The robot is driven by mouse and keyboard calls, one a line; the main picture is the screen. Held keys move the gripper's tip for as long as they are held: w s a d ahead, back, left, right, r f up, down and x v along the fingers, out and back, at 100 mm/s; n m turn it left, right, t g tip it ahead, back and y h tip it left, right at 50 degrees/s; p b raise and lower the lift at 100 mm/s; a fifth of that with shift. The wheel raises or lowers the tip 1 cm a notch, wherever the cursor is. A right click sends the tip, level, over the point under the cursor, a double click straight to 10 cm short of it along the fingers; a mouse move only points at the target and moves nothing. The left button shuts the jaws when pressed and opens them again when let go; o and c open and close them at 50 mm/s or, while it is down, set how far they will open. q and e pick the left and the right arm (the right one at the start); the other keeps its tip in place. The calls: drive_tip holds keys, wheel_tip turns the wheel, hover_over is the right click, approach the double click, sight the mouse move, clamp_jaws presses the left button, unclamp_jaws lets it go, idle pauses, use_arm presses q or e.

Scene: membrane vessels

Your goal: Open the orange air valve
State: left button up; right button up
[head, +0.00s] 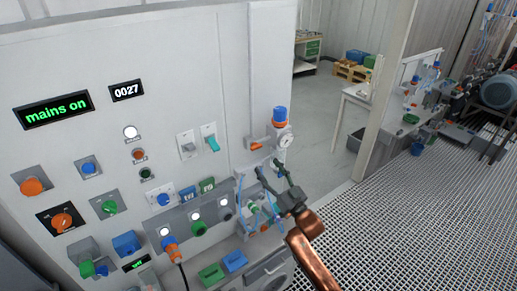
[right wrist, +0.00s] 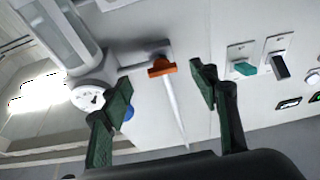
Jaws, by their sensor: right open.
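The orange air valve (head: 257,146) is a small orange lever on a grey pipe stub at the right edge of the white panel. It also shows in the right wrist view (right wrist: 162,67), upper middle, between and beyond the fingertips. My right gripper (head: 269,168) is open just below and to the right of the valve in the head view. In the right wrist view its green-padded fingers (right wrist: 163,88) stand apart with nothing between them. Contact with the lever is not visible. My left gripper is not in view.
A round gauge (head: 285,141) under a blue and orange cap (head: 280,117) sits close right of the valve. Teal (head: 212,143) and grey (head: 188,148) switches are left of it. Tubing and clamps (head: 258,210) lie below. Grated floor (head: 400,225) is open on the right.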

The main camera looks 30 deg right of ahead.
sight(258, 148)
drive_tip(key=shift+t, duration=0.4)
drive_tip(key=x, duration=0.3)
drive_tip(key=r+p+x, duration=0.1)
drive_tip(key=x, duration=0.1)
drive_tip(key=p+x, duration=0.1)
drive_tip(key=x, duration=0.2)
drive_tip(key=shift+r, duration=0.25)
drive_tip(key=c, duration=1.2)
drive_tip(key=shift+o, duration=0.2)
drive_tip(key=shift+d, duration=0.1)
